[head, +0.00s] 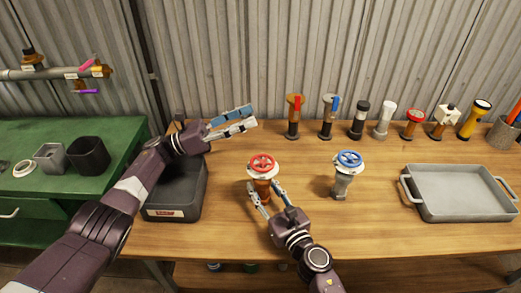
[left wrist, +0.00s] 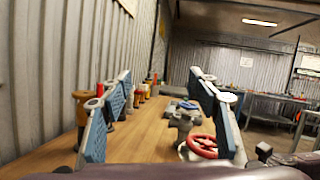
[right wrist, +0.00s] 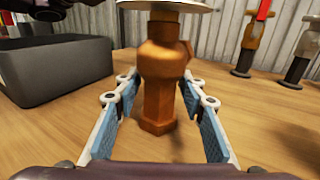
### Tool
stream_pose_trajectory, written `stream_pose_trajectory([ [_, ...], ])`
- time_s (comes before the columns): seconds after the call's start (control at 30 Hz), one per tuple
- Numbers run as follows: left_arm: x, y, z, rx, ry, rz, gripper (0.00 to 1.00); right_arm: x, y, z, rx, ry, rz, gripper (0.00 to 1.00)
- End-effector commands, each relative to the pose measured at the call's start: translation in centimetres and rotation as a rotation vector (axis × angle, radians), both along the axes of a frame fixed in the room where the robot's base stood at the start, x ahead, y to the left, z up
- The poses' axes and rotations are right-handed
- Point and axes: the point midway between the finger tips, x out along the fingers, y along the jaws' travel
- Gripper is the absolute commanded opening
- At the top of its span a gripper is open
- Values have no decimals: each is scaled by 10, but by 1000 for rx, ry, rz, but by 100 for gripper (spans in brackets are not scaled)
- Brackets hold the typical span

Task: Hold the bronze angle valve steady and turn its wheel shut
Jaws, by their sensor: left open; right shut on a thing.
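The bronze angle valve (head: 263,186) stands upright on the wooden bench, with a red wheel (head: 262,163) on top. In the right wrist view its bronze body (right wrist: 160,75) stands between my fingers, and its wheel is out of frame above a pale disc. My right gripper (head: 264,191) is shut on the valve body, below the wheel. My left gripper (head: 232,122) is open and empty, above the bench, behind and left of the valve. In the left wrist view the red wheel (left wrist: 203,146) shows low, near the right finger.
A grey valve with a blue wheel (head: 349,160) stands to the right. A grey tray (head: 462,218) lies farther right. A dark open bin (head: 172,212) sits left of the bronze valve. Several fittings, including a red-handled one (head: 293,118), line the back wall.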

Motion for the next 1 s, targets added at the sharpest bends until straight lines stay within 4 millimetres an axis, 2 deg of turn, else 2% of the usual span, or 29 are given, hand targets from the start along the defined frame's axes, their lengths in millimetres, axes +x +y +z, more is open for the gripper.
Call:
stream_pose_trajectory([
  [0.03,12,4,16,-73,36,41,56,0,-1,0,-1,0,-3,0],
  [0.1,29,14,35,-169,93,97,56,0,-1,-1,-1,0,-3,0],
  [0.2,50,35,58,-300,171,170,56,0,-1,-1,-1,0,-3,0],
  [0.3,68,53,69,-393,236,247,56,0,-1,-1,-1,0,-2,0],
  [0.37,74,54,68,-396,252,292,56,0,-1,-1,-1,0,-2,0],
  [0.47,76,43,59,-347,251,359,56,0,-1,-1,-1,0,-2,0],
  [0.67,65,1,34,-184,191,493,56,0,-1,-1,0,1,-2,0],
  [0.87,32,-45,17,-48,110,624,56,0,-1,-1,0,1,-1,0],
  [1.0,-4,-72,15,11,56,707,56,0,-1,-1,0,1,-1,0],
])
